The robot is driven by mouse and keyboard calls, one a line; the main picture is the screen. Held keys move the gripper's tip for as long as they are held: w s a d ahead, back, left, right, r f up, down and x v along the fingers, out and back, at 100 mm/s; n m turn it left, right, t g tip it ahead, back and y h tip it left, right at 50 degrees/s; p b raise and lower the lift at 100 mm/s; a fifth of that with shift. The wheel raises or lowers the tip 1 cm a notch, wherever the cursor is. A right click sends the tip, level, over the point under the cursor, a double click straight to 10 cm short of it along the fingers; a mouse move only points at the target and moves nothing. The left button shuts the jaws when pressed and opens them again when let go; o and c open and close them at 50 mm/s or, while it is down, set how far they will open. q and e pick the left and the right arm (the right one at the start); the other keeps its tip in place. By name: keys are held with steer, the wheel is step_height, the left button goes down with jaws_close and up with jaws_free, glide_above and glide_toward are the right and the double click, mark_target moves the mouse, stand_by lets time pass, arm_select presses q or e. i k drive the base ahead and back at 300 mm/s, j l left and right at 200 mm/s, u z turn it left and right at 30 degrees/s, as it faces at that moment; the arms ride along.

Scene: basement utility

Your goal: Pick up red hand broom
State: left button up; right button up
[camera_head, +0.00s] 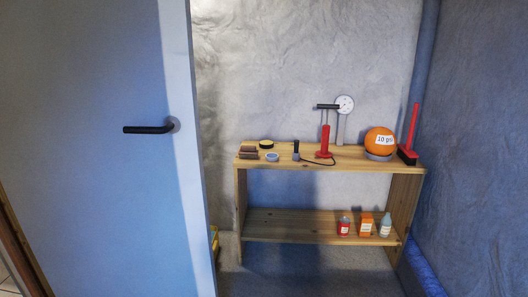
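The red hand broom (411,131) stands upright at the right end of the wooden shelf's top. Its red handle points up, and its dark brush head rests on the board beside the orange ball (378,141). The handle leans slightly right, close to the blue-grey right wall. Neither of my grippers shows in the head view.
A red pump (325,143) and small items share the top. Several bottles and boxes sit on the lower board (300,222).

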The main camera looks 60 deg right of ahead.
mark_target(405, 152)
steer(key=z, duration=2.8)
